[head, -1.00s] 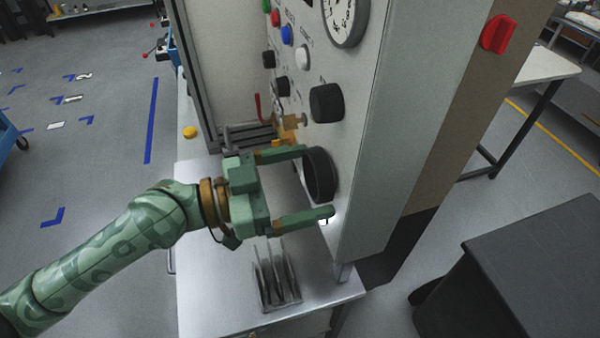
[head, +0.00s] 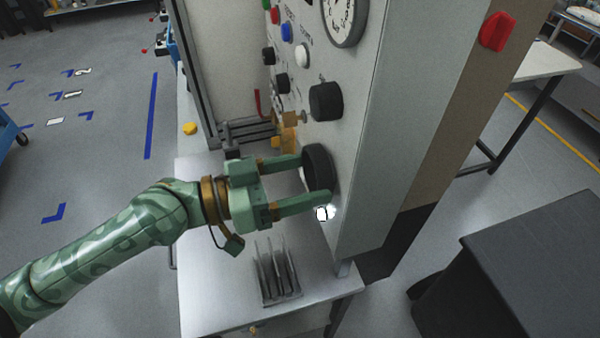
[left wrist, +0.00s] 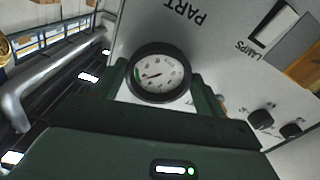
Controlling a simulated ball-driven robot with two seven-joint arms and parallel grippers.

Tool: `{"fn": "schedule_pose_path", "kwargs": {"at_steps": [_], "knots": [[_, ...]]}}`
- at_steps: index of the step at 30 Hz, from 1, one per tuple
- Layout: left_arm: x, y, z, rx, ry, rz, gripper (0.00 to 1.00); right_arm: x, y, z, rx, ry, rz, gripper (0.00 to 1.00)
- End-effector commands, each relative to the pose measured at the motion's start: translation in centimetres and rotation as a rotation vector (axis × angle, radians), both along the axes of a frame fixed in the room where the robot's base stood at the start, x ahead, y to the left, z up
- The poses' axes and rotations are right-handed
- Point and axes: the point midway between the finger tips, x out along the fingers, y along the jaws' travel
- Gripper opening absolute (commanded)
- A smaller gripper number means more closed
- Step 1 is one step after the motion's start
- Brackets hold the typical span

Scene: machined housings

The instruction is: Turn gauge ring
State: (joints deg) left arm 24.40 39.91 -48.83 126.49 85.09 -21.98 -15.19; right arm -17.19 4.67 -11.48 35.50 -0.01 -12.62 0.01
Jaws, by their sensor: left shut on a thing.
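The gauge ring (head: 318,165) is a thick black ring standing out from the light grey panel, low on its face in the head view. In the left wrist view the ring (left wrist: 160,99) surrounds a white dial (left wrist: 157,76) with dark marks and a needle. My green left gripper (head: 313,180) is shut on the gauge ring, one finger on each side of it. In the left wrist view the fingers (left wrist: 160,88) flank the ring. The dial face is hidden in the head view. My right gripper is not in view.
Above the ring are a black knob (head: 326,101), coloured buttons and another dial (head: 343,18). A brass-coloured part (head: 288,130) sits close behind the fingers. A slotted rack (head: 277,277) stands on the bench (head: 212,300) below. A red knob (head: 495,31) is on the cabinet's right side.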

Motion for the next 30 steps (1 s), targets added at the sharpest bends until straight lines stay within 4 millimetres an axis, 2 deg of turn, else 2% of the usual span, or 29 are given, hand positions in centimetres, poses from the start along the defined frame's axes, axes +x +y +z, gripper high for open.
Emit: {"fn": "schedule_pose_path", "kwargs": {"at_steps": [15, 30], "knots": [[-0.06, -0.01, 0.24, -0.085, 0.253, 0.002, 0.50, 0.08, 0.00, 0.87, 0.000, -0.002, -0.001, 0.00], [-0.06, -0.01, 0.24, -0.095, 0.279, 0.002, 0.50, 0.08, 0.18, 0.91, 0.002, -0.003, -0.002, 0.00]]}}
